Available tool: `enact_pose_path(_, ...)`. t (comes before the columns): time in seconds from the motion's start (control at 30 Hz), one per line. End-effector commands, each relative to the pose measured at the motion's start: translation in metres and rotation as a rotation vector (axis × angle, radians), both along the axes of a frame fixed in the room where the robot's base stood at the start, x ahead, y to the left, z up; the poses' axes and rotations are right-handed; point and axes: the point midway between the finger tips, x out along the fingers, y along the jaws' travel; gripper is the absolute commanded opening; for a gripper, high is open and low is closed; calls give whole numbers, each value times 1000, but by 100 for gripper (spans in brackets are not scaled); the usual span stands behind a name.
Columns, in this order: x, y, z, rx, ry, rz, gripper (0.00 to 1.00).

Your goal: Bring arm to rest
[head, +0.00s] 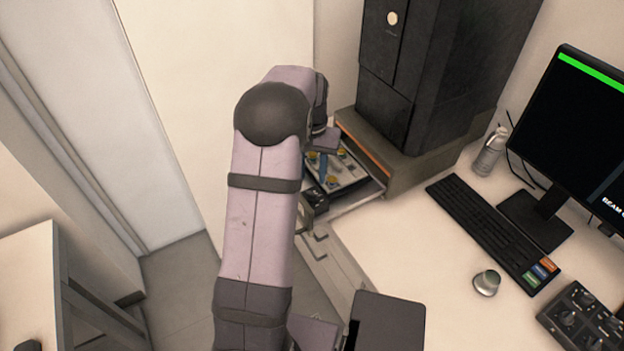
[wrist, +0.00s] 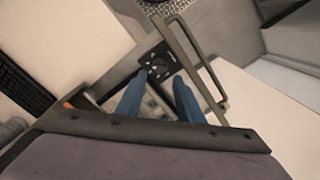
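My arm (head: 262,215) reaches up through the middle of the head view and bends down at its dark rounded elbow. My gripper (wrist: 158,88) shows in the wrist view as two blue fingers set apart, with nothing held between them. Much of the gripper and the drawer is hidden behind my arm there.
A metal handle (wrist: 222,100) lies near the fingers.

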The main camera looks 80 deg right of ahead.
Motion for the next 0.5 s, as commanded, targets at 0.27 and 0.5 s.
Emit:
enact_pose_path(0.27, 0, 0, 2, 0, 0, 0, 34)
enact_pose_path(0.5, 3, 1, 2, -1, 0, 7, 34)
